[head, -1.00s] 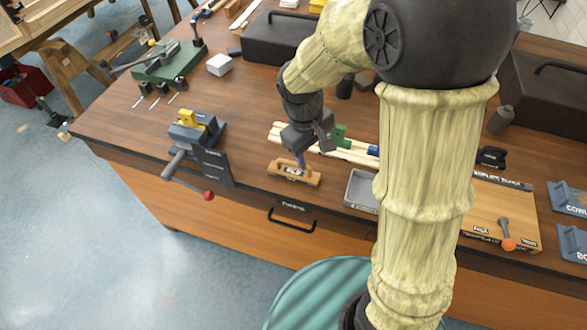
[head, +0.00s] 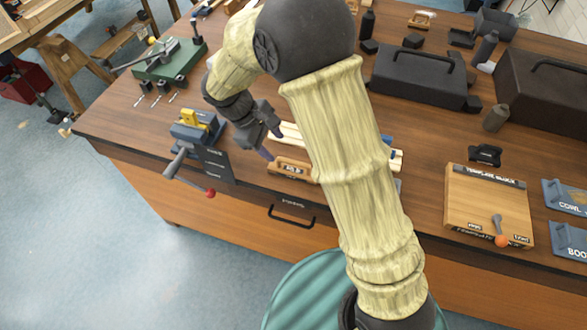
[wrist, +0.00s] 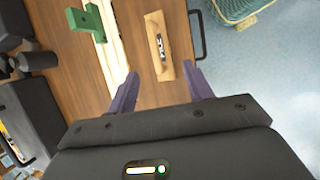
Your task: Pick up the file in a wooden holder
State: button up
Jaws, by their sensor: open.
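The file in its wooden holder is a light brown wooden block (head: 292,168) with a dark, pale-lettered strip along its middle. It lies on the brown workbench (head: 140,125) near the front edge, and its right end is close to my arm in the head view. In the wrist view the holder (wrist: 157,29) lies lengthwise ahead, between the lines of my two fingers. My gripper (wrist: 160,78) is open and empty, with purple fingers spread apart. In the head view my gripper (head: 265,153) is just left of the holder, above the bench; the exact height is unclear.
A blue-grey vise (head: 195,135) stands to the left. Pale wooden strips (head: 397,159) lie behind the holder, with a green block (wrist: 88,20) on them. A template block board (head: 488,205) is to the right. Black toolboxes (head: 418,75) stand at the back.

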jog(key=p, duration=0.2)
send_over(295, 172)
jog(key=a, duration=0.2)
notch_tip(295, 172, down, 8)
jog(key=shift+s+f, duration=0.1)
jog(key=shift+s, duration=0.05)
jog(key=shift+p+x, duration=0.7)
jog(key=shift+x, duration=1.85)
jog(key=c, duration=0.8)
